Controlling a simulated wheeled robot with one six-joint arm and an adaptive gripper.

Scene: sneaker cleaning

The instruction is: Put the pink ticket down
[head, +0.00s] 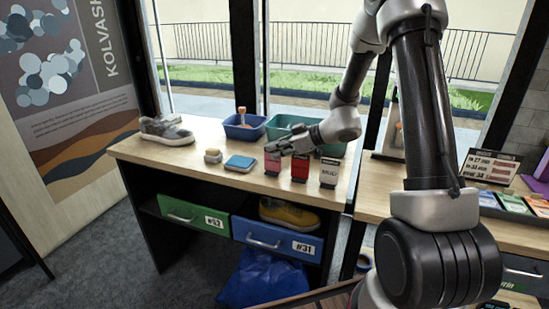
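A small pink ticket (272,164) shows upright near the front edge of the wooden table (215,183), at the left of a row of labelled cards. My gripper (276,148) is directly above it, reaching in from the right, with its fingertips at or just behind its top edge. The view is too small to tell whether the fingers grip the ticket or only sit close to it. Its lower edge appears at table level, but contact is not clear.
Right of it stand a red card (300,168) and a grey card (329,173). A blue pad (241,163), a brush (213,156) and grey sneakers (166,131) are to the left. A blue bin (245,132) and a green bin (283,125) stand behind.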

